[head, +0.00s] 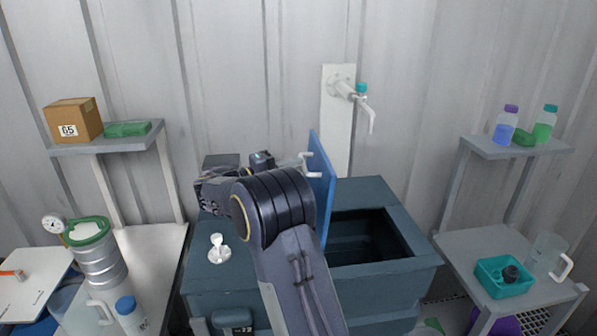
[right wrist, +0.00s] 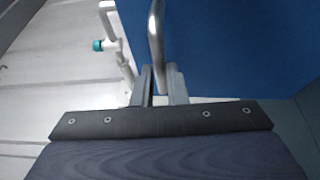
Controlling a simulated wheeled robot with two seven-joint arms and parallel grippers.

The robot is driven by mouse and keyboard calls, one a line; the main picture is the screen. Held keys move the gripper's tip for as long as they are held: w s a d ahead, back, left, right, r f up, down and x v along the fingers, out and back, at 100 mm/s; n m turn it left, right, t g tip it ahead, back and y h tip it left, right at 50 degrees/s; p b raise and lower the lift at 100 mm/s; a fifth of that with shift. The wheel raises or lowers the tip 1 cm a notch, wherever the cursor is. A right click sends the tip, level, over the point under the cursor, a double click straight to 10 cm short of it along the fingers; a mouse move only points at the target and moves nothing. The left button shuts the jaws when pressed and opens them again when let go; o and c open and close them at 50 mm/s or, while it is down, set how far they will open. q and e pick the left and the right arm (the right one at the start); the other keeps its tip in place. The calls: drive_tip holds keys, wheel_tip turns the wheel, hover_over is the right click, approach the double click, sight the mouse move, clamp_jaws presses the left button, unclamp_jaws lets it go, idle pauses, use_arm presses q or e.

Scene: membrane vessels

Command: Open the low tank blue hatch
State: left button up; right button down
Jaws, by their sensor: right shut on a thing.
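The blue hatch (head: 321,190) stands up on edge, swung open above the dark teal low tank (head: 395,200). Its upright panel is beside the tank's open dark interior. The hatch's pale bar handle (head: 309,158) is on the panel's left face. In the right wrist view the blue hatch (right wrist: 235,50) fills the upper right. My right gripper (right wrist: 160,86) is shut on the handle (right wrist: 156,35), which runs between its fingers. In the head view my right arm hides part of the hatch's lower left side and the tank top. My left gripper is not in view.
A wall tap (head: 361,100) with a teal knob is behind the tank. A white fitting (head: 218,248) stands on the tank top at left. A left bench holds a metal canister (head: 100,262); a right bench holds a teal bin (head: 503,278). Shelves flank both sides.

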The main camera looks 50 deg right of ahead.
drive_tip(key=shift+w+a+f, duration=0.35)
drive_tip(key=shift+w+a, duration=0.1)
drive_tip(key=shift+a, duration=0.15)
drive_tip(key=shift+f, duration=0.1)
drive_tip(key=c, duration=1.5)
unclamp_jaws()
drive_tip(key=shift+d, duration=0.1)
drive_tip(key=shift+o, duration=0.2)
drive_tip(key=b+v, duration=0.2)
drive_tip(key=v, duration=0.5)
drive_tip(key=shift+a, duration=0.4)
